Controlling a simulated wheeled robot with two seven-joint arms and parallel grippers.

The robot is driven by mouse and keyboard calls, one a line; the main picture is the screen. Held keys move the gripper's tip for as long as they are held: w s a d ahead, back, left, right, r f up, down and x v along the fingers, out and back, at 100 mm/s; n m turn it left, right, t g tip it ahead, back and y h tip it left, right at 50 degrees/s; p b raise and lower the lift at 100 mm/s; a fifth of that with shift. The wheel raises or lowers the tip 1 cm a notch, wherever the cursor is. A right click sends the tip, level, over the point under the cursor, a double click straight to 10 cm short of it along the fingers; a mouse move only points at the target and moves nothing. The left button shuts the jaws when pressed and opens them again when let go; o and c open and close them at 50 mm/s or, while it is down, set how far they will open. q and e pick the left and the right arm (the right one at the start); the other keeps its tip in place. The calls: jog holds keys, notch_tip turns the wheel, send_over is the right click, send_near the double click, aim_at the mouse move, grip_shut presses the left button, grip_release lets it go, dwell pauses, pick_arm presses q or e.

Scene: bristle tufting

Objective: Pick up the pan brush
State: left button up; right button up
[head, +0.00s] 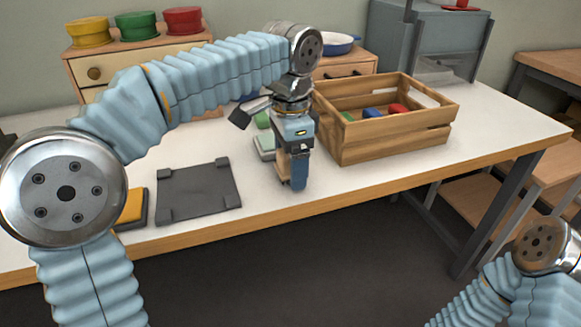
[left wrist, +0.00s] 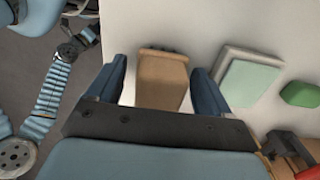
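The pan brush looks like a light wooden block (left wrist: 161,82) with a dark edge of bristles at its far end, in the left wrist view. It stands between the two blue fingers of my left gripper (left wrist: 160,88). The fingers are apart, with a strip of white table showing between the left finger and the block. In the head view my left gripper (head: 298,178) points down near the table's front edge and hides most of the brush; a bit of wood (head: 283,168) shows beside the fingers. My right arm shows at the lower right, but its gripper is out of view.
A wooden crate (head: 392,138) with several coloured items stands to the right. A pale green-topped block (left wrist: 250,80) and a green piece (left wrist: 300,94) lie beside the brush. A dark grey tray (head: 199,190) and a yellow-topped block (head: 132,208) lie to the left.

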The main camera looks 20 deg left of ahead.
pick_arm(q)
jog(key=c, duration=1)
